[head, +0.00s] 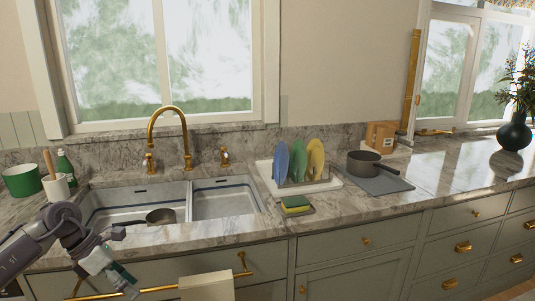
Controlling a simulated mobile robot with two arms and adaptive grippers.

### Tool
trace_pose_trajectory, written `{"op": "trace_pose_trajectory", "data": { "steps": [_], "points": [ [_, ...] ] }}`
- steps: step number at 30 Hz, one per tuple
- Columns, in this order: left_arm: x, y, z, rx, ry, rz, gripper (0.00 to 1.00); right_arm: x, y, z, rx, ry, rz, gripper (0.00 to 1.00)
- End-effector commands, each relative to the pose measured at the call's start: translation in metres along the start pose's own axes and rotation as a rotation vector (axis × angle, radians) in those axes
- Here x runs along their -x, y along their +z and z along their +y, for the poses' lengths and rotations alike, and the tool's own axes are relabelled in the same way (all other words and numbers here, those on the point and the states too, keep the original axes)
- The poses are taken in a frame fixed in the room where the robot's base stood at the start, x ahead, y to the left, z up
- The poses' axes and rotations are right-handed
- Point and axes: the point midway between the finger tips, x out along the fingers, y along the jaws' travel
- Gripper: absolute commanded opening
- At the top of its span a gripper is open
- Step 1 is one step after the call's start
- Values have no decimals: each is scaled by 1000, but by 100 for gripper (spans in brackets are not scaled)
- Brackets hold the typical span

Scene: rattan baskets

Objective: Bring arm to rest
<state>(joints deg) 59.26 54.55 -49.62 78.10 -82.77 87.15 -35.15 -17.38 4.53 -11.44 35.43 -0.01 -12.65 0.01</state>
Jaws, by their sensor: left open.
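My left arm (62,222) comes in from the lower left, bent at a joint in front of the sink's left side. My left gripper (122,280) hangs down at its end, in front of the lower cabinets and below the counter edge. It is open, and I see nothing between its fingers, though it is small and partly dark in this view. My right arm and gripper are not in view.
A double sink (222,200) with a dark pan (160,216) lies behind the arm. A green bowl (22,180) and a white cup (57,187) stand at left. A brass rail with a cloth (206,288) runs near the gripper. A sponge (295,203) and a dish rack (310,184) are right.

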Motion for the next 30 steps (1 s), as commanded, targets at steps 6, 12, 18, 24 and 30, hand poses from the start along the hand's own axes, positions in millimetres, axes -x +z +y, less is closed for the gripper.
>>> {"op": "trace_pose_trajectory", "data": {
  "steps": [6, 12, 18, 24, 30],
  "points": [
    [-37, 16, -3, 93, -80, -130, 49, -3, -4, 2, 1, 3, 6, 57],
    [-91, 40, -6, 297, -210, -347, 49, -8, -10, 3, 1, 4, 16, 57],
    [-168, 49, 8, 742, -384, -655, 49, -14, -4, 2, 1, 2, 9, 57],
    [-278, -27, 45, 1523, -492, -963, 49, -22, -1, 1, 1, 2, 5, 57],
    [-372, -145, 40, 2142, -433, -1080, 49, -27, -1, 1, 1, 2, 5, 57]
  ]
}}
